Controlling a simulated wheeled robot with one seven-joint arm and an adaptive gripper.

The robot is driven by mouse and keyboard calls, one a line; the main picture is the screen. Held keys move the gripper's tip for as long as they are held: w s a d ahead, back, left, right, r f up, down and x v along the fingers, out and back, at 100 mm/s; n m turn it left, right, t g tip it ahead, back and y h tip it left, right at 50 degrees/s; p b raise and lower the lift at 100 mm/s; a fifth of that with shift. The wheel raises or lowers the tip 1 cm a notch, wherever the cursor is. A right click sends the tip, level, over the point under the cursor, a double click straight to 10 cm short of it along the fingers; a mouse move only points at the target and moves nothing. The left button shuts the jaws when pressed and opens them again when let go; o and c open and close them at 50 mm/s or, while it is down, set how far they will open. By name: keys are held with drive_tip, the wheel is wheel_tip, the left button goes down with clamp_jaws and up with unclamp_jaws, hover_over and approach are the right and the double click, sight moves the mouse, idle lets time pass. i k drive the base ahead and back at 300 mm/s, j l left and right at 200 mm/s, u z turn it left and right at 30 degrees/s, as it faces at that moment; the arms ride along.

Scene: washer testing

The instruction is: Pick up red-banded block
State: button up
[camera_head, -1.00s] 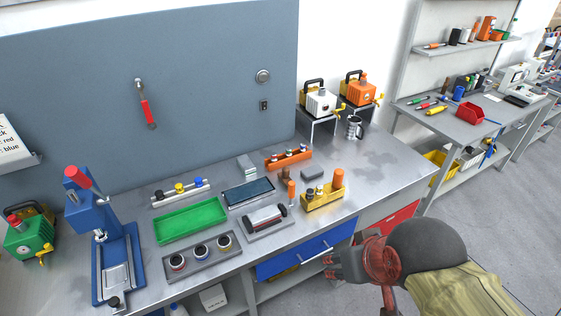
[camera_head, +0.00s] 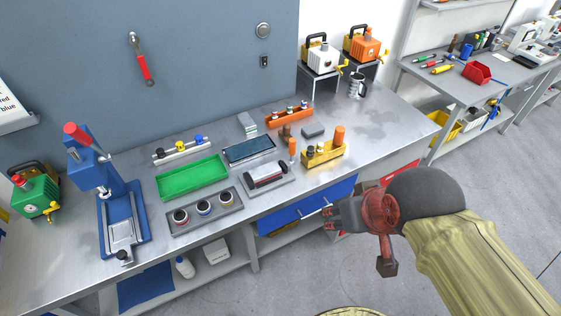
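A grey tray (camera_head: 233,209) near the front edge of the bench holds three short round dark-topped pieces. The left one (camera_head: 181,218) shows a red band low on its side, so it looks like the red-banded block. The middle one (camera_head: 204,208) has a blue band, and the right one (camera_head: 226,200) looks dark-banded. My gripper (camera_head: 328,213) is out in front of the bench, to the right of the tray and apart from it. Its fingers point left. They are small and dark, and I cannot tell how far apart they are. I see nothing held.
A green tray (camera_head: 193,178) lies behind the grey tray. A blue press (camera_head: 112,200) stands to its left. A grey fixture (camera_head: 266,178) and a yellow holder (camera_head: 323,158) are to its right. A blue drawer front (camera_head: 309,208) is below the bench edge. The floor in front is clear.

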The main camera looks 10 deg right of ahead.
sight(264, 173)
drive_tip(key=i+j, duration=0.25)
drive_tip(key=j, duration=0.15)
drive_tip(key=i+j, duration=0.55)
drive_tip(key=j, duration=0.2)
drive_tip(key=z, duration=0.4)
drive_tip(key=j+z, duration=0.1)
drive_tip(key=z, duration=0.35)
drive_tip(key=j+z, duration=0.1)
drive_tip(key=z, duration=0.3)
drive_tip(key=i+j+z, duration=0.1)
drive_tip(key=z, duration=0.3)
